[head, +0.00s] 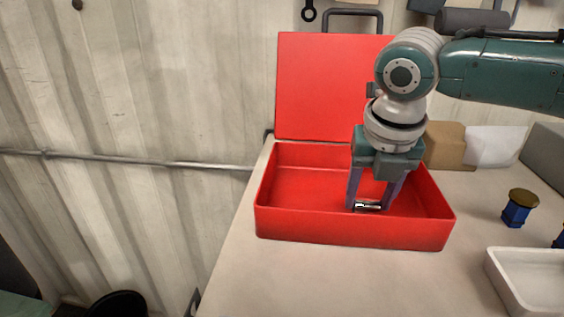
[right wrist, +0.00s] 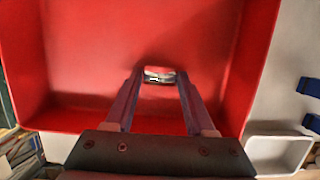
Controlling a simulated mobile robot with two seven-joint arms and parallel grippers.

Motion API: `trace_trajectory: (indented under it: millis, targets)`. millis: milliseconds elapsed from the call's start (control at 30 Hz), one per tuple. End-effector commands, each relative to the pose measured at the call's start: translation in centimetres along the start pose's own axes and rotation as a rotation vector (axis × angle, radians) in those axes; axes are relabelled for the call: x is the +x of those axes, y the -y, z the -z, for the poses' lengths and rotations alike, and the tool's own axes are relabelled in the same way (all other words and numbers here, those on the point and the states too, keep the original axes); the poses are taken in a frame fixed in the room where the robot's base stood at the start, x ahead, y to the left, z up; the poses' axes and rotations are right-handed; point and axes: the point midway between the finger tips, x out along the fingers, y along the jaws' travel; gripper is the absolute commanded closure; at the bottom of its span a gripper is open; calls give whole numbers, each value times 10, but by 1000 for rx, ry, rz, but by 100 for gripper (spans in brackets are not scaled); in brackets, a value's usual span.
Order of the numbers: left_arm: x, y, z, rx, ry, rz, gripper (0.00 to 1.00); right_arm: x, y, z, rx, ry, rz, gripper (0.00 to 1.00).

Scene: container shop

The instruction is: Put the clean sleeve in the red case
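The red case (head: 350,230) stands open on the bench, with its lid (head: 320,85) upright at the back. My right gripper (head: 368,207) reaches down into the case from above, near its front wall. Its fingertips are on both sides of the sleeve (head: 367,206), a small shiny metal piece, and it looks shut on it. The right wrist view shows the sleeve (right wrist: 159,75) spanning the gap between the fingertips, with red case floor behind it. I cannot tell whether the sleeve touches the floor. My left gripper is not in view.
A white tray (head: 528,283) stands at the front right. A blue piece with a brownish top (head: 517,208) stands behind it, with another blue piece at the right edge. A brown box (head: 445,146) is behind the case. Bench left of the case is bare.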

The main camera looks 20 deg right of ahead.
Motion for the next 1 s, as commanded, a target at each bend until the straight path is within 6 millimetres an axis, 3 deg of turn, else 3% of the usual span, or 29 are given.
trace_trajectory:
  millis: [200, 567, 1000]
  targets:
    - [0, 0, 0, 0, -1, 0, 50, 0, 0, 0, 0, 0, 0, 21]
    - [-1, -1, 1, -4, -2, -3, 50, -10, -1, -2, 0, 1, -3, 21]
    - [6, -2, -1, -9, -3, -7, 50, -100, -1, -2, -1, 4, -3, 21]
